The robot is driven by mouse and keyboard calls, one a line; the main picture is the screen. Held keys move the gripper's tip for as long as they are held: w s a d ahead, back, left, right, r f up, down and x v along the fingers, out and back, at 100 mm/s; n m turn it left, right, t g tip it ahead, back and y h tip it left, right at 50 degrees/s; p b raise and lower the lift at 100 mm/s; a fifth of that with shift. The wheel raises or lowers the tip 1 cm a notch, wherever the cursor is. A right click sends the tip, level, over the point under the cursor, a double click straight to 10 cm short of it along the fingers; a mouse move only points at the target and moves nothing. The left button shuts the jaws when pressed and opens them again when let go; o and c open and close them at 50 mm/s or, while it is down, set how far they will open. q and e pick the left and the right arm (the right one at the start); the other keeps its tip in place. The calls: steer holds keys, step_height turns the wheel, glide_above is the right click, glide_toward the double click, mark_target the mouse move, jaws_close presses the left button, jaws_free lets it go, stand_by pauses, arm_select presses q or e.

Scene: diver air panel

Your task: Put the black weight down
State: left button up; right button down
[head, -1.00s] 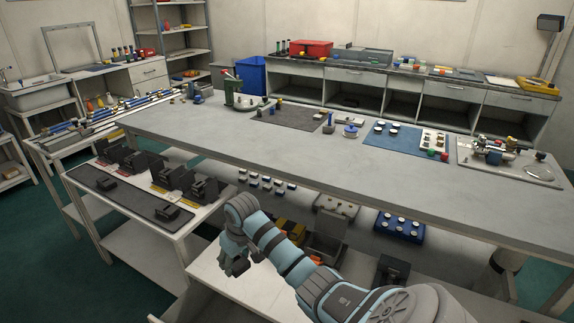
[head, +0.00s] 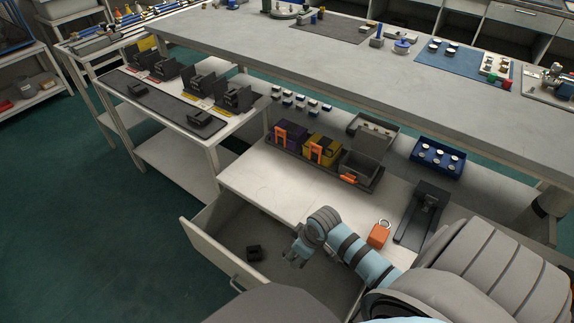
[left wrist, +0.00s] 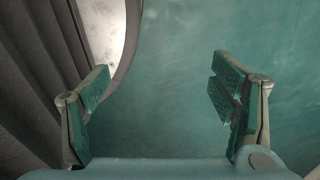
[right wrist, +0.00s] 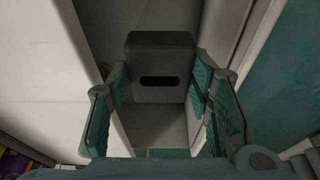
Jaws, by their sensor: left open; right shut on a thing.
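The black weight (right wrist: 160,66) is a dark block with a slot in its face, between the fingertips of my right gripper in the right wrist view. My right gripper (head: 294,257) is shut on it and points down over the open drawer (head: 215,252) in the head view. The held weight is hard to make out there. Another small black block (head: 254,253) shows inside the drawer, to the left of the gripper. My left gripper (left wrist: 165,92) is open and empty over the green floor in the left wrist view; it is outside the head view.
An orange block with a ring (head: 379,235) and a black stand (head: 422,215) are on the white top (head: 275,178) beside the drawer. A tray of coloured boxes (head: 322,150) stands behind. The side table (head: 165,108) holds black devices. The drawer floor has free room.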

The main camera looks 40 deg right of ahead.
steer(key=f+b, duration=0.5)
steer(key=f, duration=0.5)
steer(key=f+b, duration=0.6)
steer(key=f, duration=0.4)
steer(key=shift+s+a, duration=0.1)
steer(key=shift+s, duration=0.1)
steer(key=shift+f, duration=0.25)
steer(key=shift+r, duration=0.15)
arm_select(q)
steer(key=w+a+f, duration=0.1)
steer(key=a+f, duration=0.2)
steer(key=f, duration=0.8)
steer(key=shift+w+y, duration=0.3)
steer(key=shift+w, duration=0.1)
steer(key=shift+w+a+f+b, duration=0.1)
steer(key=shift+a+f+b, duration=0.05)
steer(key=shift+b, duration=0.15)
arm_select(e)
steer(key=shift+f, duration=0.25)
